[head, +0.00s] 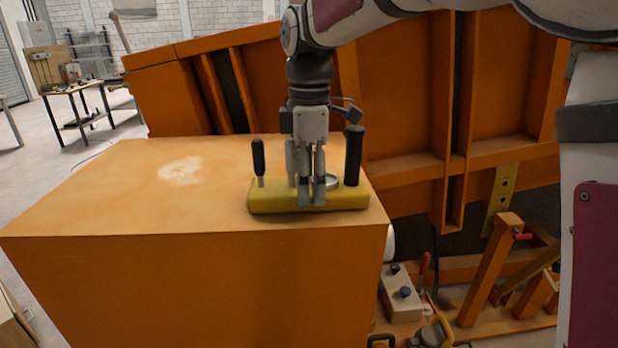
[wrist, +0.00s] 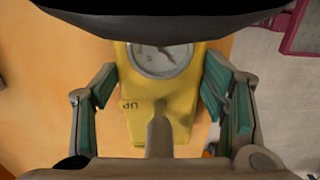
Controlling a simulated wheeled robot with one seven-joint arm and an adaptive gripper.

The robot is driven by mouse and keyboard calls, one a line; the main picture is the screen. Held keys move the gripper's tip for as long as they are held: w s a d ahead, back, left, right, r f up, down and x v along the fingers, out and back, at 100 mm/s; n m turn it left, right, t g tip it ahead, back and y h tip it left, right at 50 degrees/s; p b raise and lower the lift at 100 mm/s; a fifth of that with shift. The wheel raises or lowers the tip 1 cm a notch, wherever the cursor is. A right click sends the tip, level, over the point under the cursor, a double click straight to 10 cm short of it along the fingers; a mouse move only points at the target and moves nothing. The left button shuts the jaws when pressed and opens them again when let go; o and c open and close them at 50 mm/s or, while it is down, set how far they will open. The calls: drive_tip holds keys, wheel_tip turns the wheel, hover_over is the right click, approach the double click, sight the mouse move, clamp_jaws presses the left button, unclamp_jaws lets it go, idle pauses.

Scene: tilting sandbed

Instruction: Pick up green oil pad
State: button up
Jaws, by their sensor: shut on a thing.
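A long yellow-green block (head: 268,200) with a black knob at its left end and a taller black grip at its right lies on the orange box top. My gripper (head: 312,200) points straight down at the block's middle. Its fingers are shut on the block, and in the wrist view they stand on either side of it. The block appears to rest on the box. No separate green oil pad can be made out; the fingers have green inner faces.
The orange box (head: 180,280) has a clear top to the left, with a pale dusty patch (head: 181,170). A large orange ribbed frame (head: 400,90) stands close behind. At lower right are a control box (head: 402,297) and orange beams. A work table (head: 72,88) stands far left.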

drive_tip(key=o, duration=1.6)
drive_tip(key=shift+r+b, duration=1)
drive_tip(key=shift+r, duration=5.1)
